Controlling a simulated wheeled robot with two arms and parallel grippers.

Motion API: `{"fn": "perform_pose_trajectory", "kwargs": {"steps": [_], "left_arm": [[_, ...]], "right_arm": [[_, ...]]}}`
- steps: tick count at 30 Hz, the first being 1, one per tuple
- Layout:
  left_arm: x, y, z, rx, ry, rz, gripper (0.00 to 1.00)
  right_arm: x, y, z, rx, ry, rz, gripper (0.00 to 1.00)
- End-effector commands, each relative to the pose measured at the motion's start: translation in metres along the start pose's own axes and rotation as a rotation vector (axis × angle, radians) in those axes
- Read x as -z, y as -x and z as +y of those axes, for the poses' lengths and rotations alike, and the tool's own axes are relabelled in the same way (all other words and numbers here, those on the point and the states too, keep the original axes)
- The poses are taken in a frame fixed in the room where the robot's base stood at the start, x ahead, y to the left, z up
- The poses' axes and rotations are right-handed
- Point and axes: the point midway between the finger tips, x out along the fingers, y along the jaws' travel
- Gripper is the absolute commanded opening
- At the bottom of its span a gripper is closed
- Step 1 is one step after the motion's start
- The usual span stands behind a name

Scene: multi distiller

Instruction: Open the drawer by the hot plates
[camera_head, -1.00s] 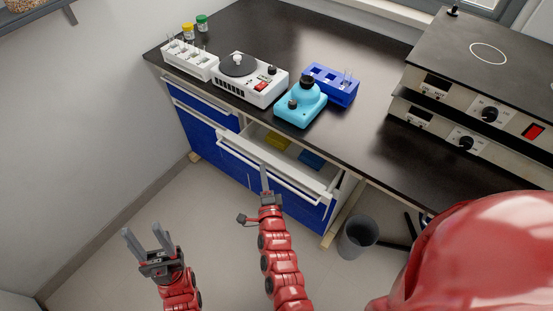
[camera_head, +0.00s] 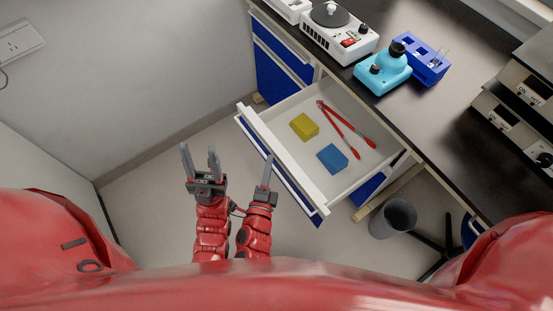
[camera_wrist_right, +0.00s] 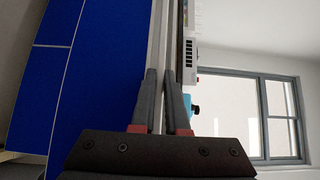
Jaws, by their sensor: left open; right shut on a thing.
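The drawer (camera_head: 287,158) with a blue front and white rim is pulled far out from under the black worktop in the head view. Inside lie a yellow block (camera_head: 304,127), a blue block (camera_head: 332,158) and a red-handled tool (camera_head: 345,126). My right gripper (camera_head: 267,172) is at the drawer front, shut on the handle bar. In the right wrist view the pale handle (camera_wrist_right: 161,45) runs up between the gripper's fingers (camera_wrist_right: 161,80), with blue fronts to the left. My left gripper (camera_head: 200,155) is open and empty, left of the right one, apart from the drawer.
The stacked hot plates (camera_head: 532,88) stand on the worktop at the right. A white stirrer (camera_head: 338,38), a cyan device (camera_head: 383,70) and a blue tube rack (camera_head: 428,62) stand above the drawer. A grey bin (camera_head: 394,217) is on the floor at right. The floor at left is clear.

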Motion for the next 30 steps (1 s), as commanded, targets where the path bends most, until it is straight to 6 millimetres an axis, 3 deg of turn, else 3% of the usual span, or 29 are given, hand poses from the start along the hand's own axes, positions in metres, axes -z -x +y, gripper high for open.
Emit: {"fn": "perform_pose_trajectory", "kwargs": {"steps": [14, 15, 20, 30], "left_arm": [[-0.0001, 0.0002, 0.0000, 0.000, 0.000, 0.000, 0.50], [-0.0001, 0.0002, 0.0000, 0.000, 0.000, 0.000, 0.50], [-0.0001, 0.0002, 0.0000, 0.000, 0.000, 0.000, 0.50], [-0.0001, 0.0002, 0.0000, 0.000, 0.000, 0.000, 0.50]], "right_arm": [[-0.0032, 0.0027, 0.0006, -0.001, 0.000, -0.002, 0.00], [-0.0031, 0.0026, 0.0006, -0.001, 0.000, -0.002, 0.16], [-0.0028, 0.0025, 0.0003, 0.000, 0.000, -0.001, 0.42], [-0.0028, 0.0024, -0.0001, 0.001, 0.000, 0.000, 0.42]]}}
